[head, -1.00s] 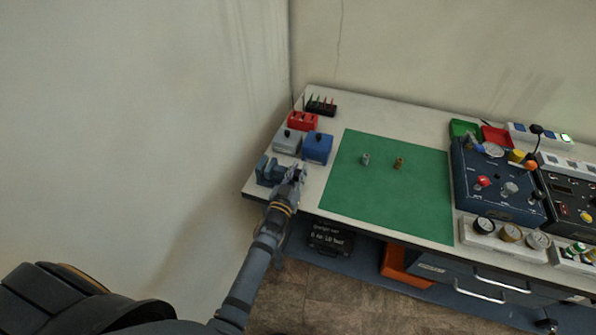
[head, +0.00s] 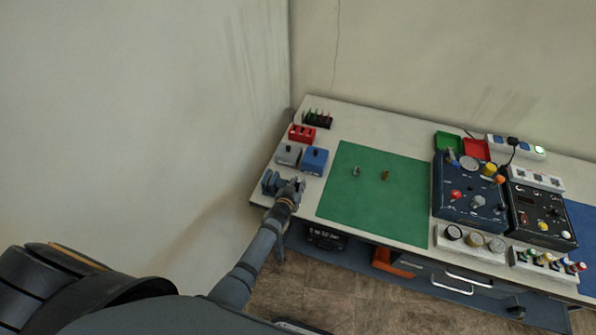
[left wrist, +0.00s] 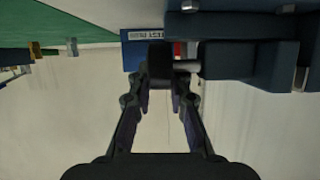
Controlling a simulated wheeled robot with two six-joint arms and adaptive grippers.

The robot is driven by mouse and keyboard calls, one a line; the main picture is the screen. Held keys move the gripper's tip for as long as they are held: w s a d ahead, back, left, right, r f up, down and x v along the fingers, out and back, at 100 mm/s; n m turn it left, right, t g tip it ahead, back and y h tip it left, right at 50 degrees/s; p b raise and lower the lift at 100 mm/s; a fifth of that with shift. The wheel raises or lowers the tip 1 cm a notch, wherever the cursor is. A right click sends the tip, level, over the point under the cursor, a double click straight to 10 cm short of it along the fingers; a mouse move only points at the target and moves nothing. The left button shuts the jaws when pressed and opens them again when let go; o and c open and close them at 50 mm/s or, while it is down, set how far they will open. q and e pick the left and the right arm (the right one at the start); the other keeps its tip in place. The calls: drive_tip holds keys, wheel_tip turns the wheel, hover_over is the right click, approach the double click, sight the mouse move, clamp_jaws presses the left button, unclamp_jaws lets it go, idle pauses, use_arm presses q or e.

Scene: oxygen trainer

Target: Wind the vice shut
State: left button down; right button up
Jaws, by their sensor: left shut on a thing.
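The blue vice (head: 270,181) stands at the front left corner of the bench. In the left wrist view its dark blue body (left wrist: 240,60) fills the upper right, with a short metal rod (left wrist: 187,66) beside the fingertips. My left gripper (head: 294,186) is at the right-hand side of the vice. In the left wrist view its fingers (left wrist: 160,88) are shut on a dark block-like piece (left wrist: 160,62), which looks like the vice's handle. The fingertips partly hide that piece. The gap between the vice's jaws cannot be made out. My right gripper is not in view.
A grey box (head: 288,155), a blue box (head: 314,160) and a red holder (head: 301,134) stand just behind the vice. A green mat (head: 375,205) with two small fittings lies to the right. Dark control panels (head: 470,197) stand further right. The wall is close on the left.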

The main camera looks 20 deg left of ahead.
use_arm(q)
drive_tip(key=shift+w+f+g, duration=0.1)
drive_tip(key=shift+w+g, duration=0.05)
drive_tip(key=shift+g, duration=1.05)
drive_tip(key=c, duration=1.5)
unclamp_jaws()
drive_tip(key=shift+d, duration=0.1)
drive_tip(key=v, duration=1.2)
